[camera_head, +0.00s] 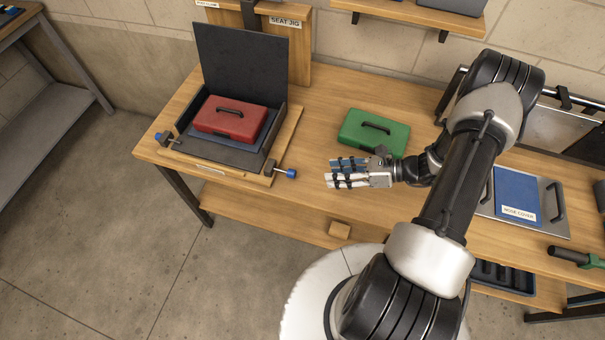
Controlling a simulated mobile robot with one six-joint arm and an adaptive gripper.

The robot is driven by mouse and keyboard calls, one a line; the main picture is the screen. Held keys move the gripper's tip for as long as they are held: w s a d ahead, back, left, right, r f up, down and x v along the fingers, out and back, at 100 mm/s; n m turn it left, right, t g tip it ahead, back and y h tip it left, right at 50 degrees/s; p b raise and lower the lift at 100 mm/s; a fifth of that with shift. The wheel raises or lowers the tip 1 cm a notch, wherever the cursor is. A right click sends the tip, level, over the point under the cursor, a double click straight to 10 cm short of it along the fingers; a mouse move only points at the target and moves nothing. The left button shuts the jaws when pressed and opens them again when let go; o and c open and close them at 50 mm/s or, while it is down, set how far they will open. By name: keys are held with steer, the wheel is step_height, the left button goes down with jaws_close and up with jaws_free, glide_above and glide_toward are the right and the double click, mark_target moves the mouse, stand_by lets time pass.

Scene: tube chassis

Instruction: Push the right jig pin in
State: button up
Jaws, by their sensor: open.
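The seat jig (238,157) is a black open box on a wooden base at the left end of the bench, its dark lid (242,65) raised. The right jig pin (291,173) has a blue knob on a thin rod that sticks out to the right of a dark block at the jig's front right corner. The left jig pin (159,137), also with a blue knob, is at the front left corner. My gripper (331,173) is open and empty, pointing left above the bench, a short way right of the right pin and apart from it.
A red case (229,118) sits inside the jig. A green case (373,132) stands just behind my gripper. A blue nose cover (516,191) lies on a metal plate to the right. Bare bench top lies between my gripper and the jig.

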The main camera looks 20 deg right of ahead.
steer(key=b, duration=0.2)
glide_toward(280, 171)
steer(key=a+f, duration=0.1)
steer(key=w+a+f, duration=0.1)
steer(key=f, duration=0.1)
steer(key=shift+a, duration=0.1)
steer(key=shift+c, duration=0.3)
jaws_close()
